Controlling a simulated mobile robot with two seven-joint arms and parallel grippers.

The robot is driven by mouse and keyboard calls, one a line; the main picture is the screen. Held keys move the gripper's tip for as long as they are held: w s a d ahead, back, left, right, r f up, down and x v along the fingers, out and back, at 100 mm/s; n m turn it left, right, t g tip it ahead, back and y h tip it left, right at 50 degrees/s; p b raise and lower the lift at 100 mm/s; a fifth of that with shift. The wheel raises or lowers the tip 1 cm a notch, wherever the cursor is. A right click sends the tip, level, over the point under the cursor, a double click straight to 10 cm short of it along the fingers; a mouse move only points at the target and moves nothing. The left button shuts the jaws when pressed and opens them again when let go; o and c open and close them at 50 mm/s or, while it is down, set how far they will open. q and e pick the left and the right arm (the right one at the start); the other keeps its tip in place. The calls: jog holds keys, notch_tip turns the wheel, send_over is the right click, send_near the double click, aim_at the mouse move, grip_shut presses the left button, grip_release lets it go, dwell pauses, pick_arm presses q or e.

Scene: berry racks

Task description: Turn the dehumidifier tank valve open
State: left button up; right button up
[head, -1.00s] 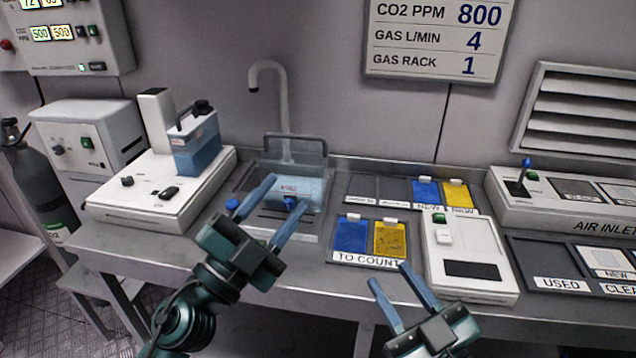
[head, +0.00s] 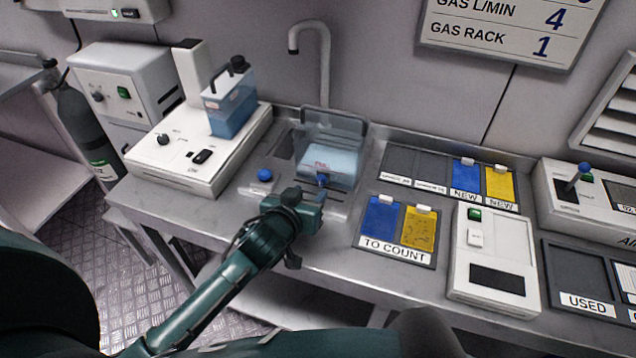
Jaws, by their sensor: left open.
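A clear tank (head: 333,158) with pale blue water stands in the sink area under the tap. Its blue valve (head: 322,180) is on the near side, low down. My left gripper (head: 312,200) is just in front of the valve and points at the tank. It is open, but its fingers are mostly hidden by its own body, so I cannot tell whether they touch or straddle the valve. Another tank (head: 230,108), with blue water and a dark handle, stands on the white machine (head: 180,160) to the left. My right gripper is out of view.
A hooked tap (head: 323,60) rises behind the sink. A blue knob-like cap (head: 264,175) sits left of the tank. To the right are the TO COUNT tray (head: 394,250) with blue and yellow cards and a white device (head: 492,255). A gas cylinder (head: 85,130) stands at far left.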

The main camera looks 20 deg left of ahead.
aim_at(320, 182)
pick_arm(q)
jog(key=x, duration=0.5)
jog(key=shift+w, duration=0.35)
jog(key=shift+c, duration=0.2)
